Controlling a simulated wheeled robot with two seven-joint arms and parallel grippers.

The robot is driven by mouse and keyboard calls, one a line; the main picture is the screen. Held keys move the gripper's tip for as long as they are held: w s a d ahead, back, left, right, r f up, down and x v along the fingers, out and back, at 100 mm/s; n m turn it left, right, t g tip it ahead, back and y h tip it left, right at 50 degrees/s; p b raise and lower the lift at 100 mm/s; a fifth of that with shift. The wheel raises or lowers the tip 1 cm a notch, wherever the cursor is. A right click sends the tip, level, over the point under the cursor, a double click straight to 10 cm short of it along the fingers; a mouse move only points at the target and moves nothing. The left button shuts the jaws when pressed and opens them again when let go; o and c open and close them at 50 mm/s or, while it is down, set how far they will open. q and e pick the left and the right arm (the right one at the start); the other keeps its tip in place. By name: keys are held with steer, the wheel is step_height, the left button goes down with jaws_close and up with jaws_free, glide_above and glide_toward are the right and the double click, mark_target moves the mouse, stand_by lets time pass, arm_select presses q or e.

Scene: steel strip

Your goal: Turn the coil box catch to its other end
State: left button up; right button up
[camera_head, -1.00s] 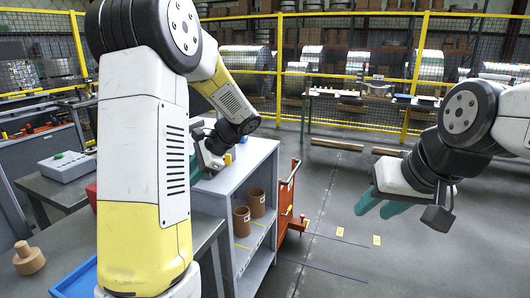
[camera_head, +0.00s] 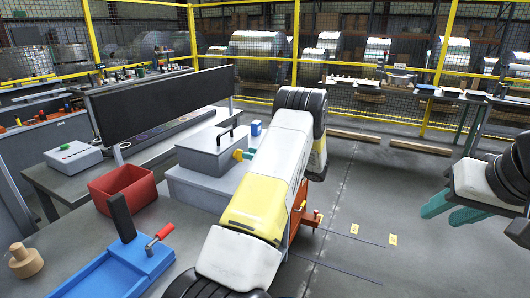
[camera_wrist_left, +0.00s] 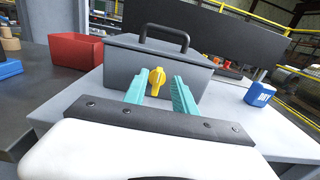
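The coil box is a grey lidded box (camera_head: 212,152) with a dark handle on top, standing on a grey cabinet. In the left wrist view its front (camera_wrist_left: 120,72) faces me, and the yellow catch (camera_wrist_left: 157,82) sits on it with its knob roughly upright. My left gripper (camera_wrist_left: 160,92) is open, its teal fingers on either side of the catch with gaps visible. In the head view the left arm hides most of this gripper; a teal fingertip (camera_head: 247,155) shows at the box front. My right gripper (camera_head: 452,208) is open and empty above the floor at right.
A red bin (camera_head: 123,190) and a blue tray (camera_head: 125,262) with a red-handled tool lie on the left bench. A small blue container (camera_wrist_left: 260,94) stands right of the box. A dark panel (camera_head: 165,105) rises behind.

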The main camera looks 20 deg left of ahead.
mark_target(239, 155)
arm_select(q)
steer(key=shift+w+a, duration=0.15)
steer(key=shift+a, duration=1.65)
jaws_close()
